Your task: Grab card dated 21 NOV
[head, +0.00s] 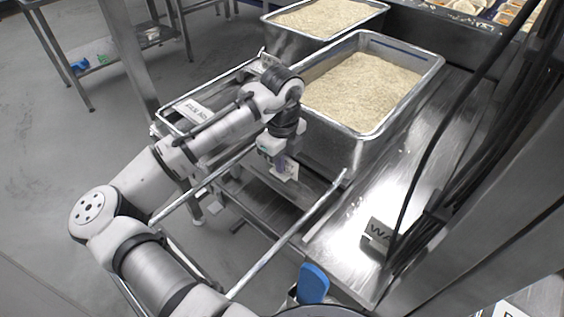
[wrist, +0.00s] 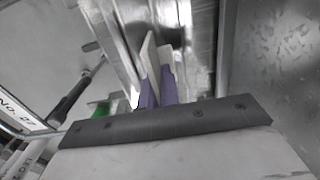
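My gripper (head: 281,166) points down beside the front left side of the near steel rice tub (head: 335,143). A small white card (head: 290,172) shows right at its fingertips; its print is too small to read. In the wrist view the two purple fingers (wrist: 158,90) are close together, with pale upright pieces (wrist: 150,55) at their tips. I cannot tell whether these are card faces or finger ends, or whether the fingers grip anything. Another white card (head: 196,110) with dark print lies on the frame at left; the date on the white card at my fingertips cannot be read.
A second rice tub (head: 290,42) stands behind. A steel rail (head: 290,235) runs below my gripper. A blue-handled tool (head: 313,283) stands in front. A dark sign (head: 378,232) is on the steel counter (head: 345,215) at right. Part of a printed label (wrist: 22,115) shows in the wrist view.

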